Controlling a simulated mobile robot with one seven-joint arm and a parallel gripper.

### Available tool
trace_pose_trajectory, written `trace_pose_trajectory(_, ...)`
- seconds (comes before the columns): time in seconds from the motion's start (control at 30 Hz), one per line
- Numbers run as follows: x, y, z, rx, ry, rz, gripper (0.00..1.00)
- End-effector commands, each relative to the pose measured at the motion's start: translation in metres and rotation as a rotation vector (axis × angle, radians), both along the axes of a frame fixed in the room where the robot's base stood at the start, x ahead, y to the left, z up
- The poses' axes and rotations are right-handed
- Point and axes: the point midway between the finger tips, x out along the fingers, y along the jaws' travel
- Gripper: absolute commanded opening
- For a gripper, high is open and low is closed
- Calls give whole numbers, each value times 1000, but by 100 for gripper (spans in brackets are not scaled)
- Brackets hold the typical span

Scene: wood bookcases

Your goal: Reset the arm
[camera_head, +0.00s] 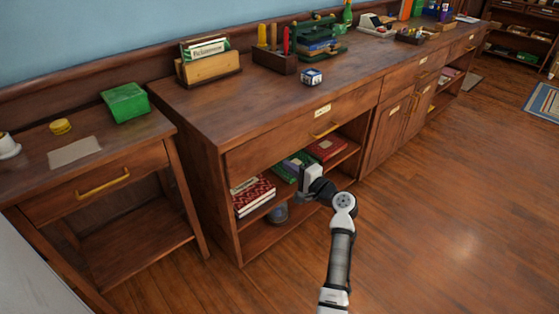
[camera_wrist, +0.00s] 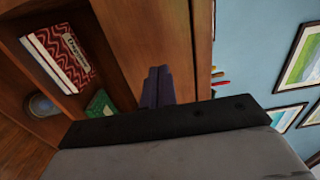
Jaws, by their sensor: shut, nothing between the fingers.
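My gripper (camera_head: 300,188) is at the end of my arm, in front of the open shelf of the long wooden cabinet (camera_head: 215,115). Its two dark fingers show together, shut and empty, in the wrist view (camera_wrist: 158,86). Whether the fingers touch the cabinet cannot be told.
The shelf holds a red patterned book (camera_head: 253,194), a green book (camera_head: 292,166) and a red book (camera_head: 326,148). A round container (camera_head: 278,213) sits below. A small side table (camera_head: 120,146) stands left. The wooden floor (camera_head: 450,200) at right is clear.

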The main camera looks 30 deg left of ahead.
Motion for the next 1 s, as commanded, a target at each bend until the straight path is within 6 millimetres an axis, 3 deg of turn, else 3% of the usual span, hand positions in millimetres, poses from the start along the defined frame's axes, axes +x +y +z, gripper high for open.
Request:
trace_pose_trajectory(0.1,-7,-23,-1,1,2,-3,0)
trace_pose_trajectory(0.23,-12,-38,0,1,1,-1,0)
trace_pose_trajectory(0.43,-14,-46,0,1,2,0,0)
trace_pose_trajectory(0.57,-15,-41,5,-7,-20,-5,0)
trace_pose_trajectory(0.67,-18,-19,33,-50,-146,-41,0)
trace_pose_trajectory(0.77,-28,14,85,-98,-371,-113,0)
trace_pose_trajectory(0.87,-52,44,152,-114,-641,-209,0)
trace_pose_trajectory(1.0,-103,67,243,-71,-979,-352,0)
